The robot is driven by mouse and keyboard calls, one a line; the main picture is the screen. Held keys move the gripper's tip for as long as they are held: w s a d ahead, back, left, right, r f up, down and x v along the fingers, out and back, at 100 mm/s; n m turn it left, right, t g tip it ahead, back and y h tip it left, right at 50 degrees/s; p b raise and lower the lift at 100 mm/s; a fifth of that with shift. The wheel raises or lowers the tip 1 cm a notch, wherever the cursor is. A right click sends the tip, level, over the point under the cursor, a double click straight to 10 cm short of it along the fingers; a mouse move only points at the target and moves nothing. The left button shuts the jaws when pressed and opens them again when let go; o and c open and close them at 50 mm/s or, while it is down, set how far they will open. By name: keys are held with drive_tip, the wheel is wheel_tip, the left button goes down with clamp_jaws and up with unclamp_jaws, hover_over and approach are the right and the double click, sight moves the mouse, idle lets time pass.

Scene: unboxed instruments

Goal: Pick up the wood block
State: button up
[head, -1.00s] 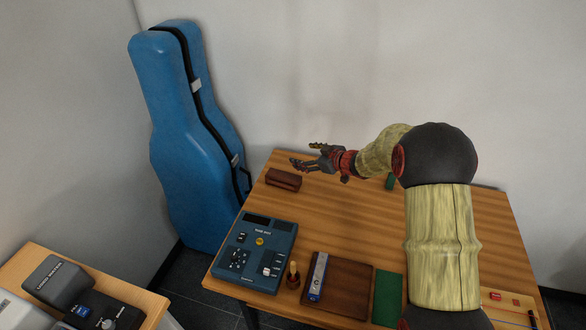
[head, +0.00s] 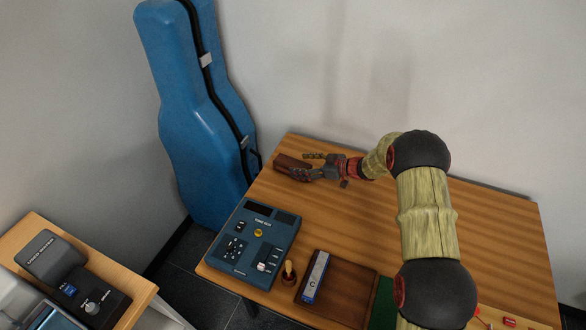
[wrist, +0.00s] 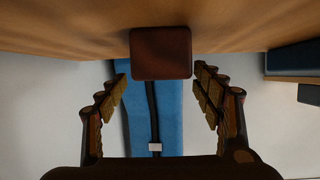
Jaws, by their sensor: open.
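The wood block (head: 291,163) is a dark reddish-brown block lying on the wooden table near its far left corner. In the wrist view the block (wrist: 161,53) shows end-on at the top middle, between the lines of the two fingers and beyond their tips. My gripper (head: 308,166) is low over the table at the block's right end, fingers pointing left toward it. In the head view the fingers partly cover the block. In the wrist view my gripper (wrist: 160,84) is open, with nothing held. Whether a fingertip touches the block I cannot tell.
On the table (head: 480,230) are a blue control box (head: 252,243), a small wooden-handled stamp-like piece (head: 289,273) and a brown tray (head: 345,290) with a blue-grey bar (head: 314,278). A blue instrument case (head: 200,120) stands left of the table. The table's middle is clear.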

sight(293, 163)
drive_tip(key=b+x, duration=0.1)
drive_tip(key=x, duration=0.3)
drive_tip(key=shift+a+r, duration=0.15)
drive_tip(key=shift+a, duration=0.1)
drive_tip(key=shift+r, duration=0.1)
drive_tip(key=shift+c, duration=1)
drive_tip(key=c, duration=1.3)
drive_tip(key=shift+r, duration=0.1)
